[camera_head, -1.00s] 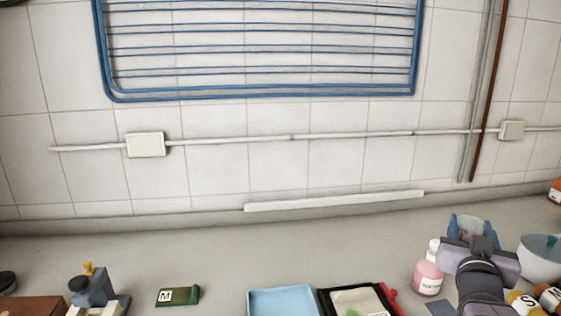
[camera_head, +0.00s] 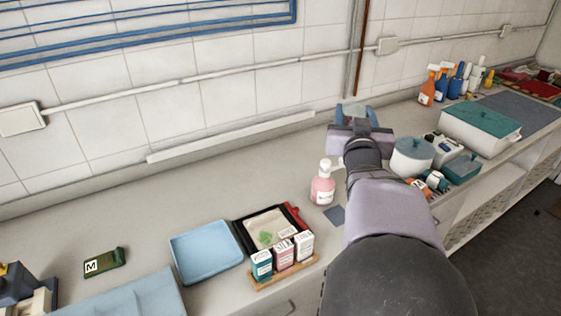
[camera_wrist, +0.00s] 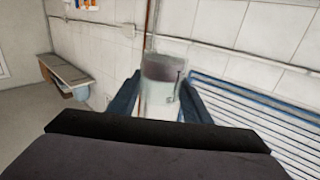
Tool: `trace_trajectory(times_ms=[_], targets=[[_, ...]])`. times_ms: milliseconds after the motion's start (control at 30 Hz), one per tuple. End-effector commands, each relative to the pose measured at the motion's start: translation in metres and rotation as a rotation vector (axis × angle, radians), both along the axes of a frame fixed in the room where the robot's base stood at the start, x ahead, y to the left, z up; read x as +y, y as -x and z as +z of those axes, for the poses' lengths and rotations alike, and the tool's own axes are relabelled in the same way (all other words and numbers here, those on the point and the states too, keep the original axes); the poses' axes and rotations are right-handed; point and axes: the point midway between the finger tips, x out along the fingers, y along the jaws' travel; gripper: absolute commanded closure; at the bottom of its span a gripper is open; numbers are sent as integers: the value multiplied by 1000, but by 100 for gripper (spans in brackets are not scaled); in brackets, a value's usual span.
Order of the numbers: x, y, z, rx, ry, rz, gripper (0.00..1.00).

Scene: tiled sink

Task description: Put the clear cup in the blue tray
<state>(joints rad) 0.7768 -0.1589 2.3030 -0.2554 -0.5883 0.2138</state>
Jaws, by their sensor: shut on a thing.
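The clear cup (camera_wrist: 162,85) is between the blue fingers of my gripper (camera_wrist: 160,100) in the wrist view, and the gripper is shut on it. In the head view my gripper (camera_head: 357,112) is at the back of the counter, above and behind the pink bottle, with the cup mostly hidden by my wrist. The blue tray (camera_head: 206,252) lies on the counter to the left of my gripper and nearer the front. It looks empty.
A black-framed tray (camera_head: 268,232) and several small boxes (camera_head: 283,254) sit right of the blue tray. A white pot (camera_head: 411,157) and a teal-lidded box (camera_head: 481,126) stand to the right. Counter behind the blue tray is clear.

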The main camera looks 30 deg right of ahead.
Motion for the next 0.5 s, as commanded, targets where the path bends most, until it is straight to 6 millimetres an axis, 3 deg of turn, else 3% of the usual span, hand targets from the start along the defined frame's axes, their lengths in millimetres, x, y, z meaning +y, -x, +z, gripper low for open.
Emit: trace_trajectory(times_ms=[267, 500], targets=[[0, 0, -44, -1, 1, 0, 82], [0, 0, -96, -1, 1, 0, 82]])
